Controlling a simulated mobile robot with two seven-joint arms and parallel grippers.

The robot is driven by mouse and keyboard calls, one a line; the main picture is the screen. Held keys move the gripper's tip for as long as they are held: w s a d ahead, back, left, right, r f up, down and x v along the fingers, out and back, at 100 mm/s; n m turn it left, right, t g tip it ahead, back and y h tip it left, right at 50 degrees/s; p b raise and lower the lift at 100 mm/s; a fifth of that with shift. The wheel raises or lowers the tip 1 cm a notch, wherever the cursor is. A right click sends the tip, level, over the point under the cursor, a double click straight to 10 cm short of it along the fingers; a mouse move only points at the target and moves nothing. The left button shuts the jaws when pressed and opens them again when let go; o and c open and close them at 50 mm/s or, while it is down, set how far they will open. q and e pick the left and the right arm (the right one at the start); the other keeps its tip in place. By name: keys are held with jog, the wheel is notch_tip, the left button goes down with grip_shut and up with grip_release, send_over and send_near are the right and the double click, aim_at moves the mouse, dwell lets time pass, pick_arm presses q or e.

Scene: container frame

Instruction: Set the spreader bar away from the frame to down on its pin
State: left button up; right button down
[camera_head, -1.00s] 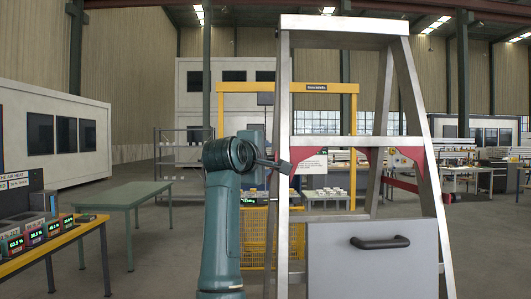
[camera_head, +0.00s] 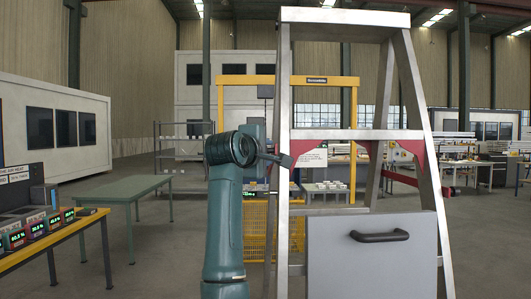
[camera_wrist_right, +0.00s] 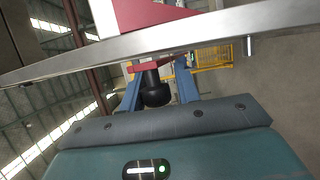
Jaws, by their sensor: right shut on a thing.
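The frame is a silver stepladder (camera_head: 428,185) standing upright with red brackets under its step. In the head view a red spreader bar (camera_head: 400,178) shows between the rails on the right side. My right gripper (camera_head: 283,160) is at the ladder's left rail, its arm rising from below. In the right wrist view my blue gripper fingers (camera_wrist_right: 158,90) stand on both sides of a black knob (camera_wrist_right: 153,92) on a red bar (camera_wrist_right: 146,66), and are shut on it. The pin and the bar's far end cannot be made out. My left gripper is not in view.
A grey panel (camera_head: 345,265) with a black handle (camera_head: 379,236) covers the ladder's lower front. A yellow gantry (camera_head: 233,80) stands behind it. A green table (camera_head: 130,190) and a yellow-edged table with displays (camera_head: 62,237) stand left, with open floor between.

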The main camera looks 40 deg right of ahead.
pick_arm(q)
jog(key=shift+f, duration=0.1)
pick_arm(e)
jog(key=shift+r, duration=0.1)
jog(key=shift+f+b, duration=0.35)
jog(key=shift+b, duration=0.15)
pick_arm(q)
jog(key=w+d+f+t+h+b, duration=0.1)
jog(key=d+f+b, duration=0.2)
jog(key=b, duration=1)
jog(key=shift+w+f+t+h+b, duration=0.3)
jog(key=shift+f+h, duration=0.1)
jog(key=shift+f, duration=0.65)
pick_arm(e)
notch_tip(320, 180, down, 10)
jog(key=s+a+m+t+h, duration=0.1)
jog(key=h, duration=0.2)
jog(key=shift+r, duration=0.25)
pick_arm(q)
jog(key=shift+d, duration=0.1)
pick_arm(e)
jog(key=c, duration=1.1)
grip_release()
jog(key=shift+s, duration=0.1)
jog(key=shift+c, duration=0.2)
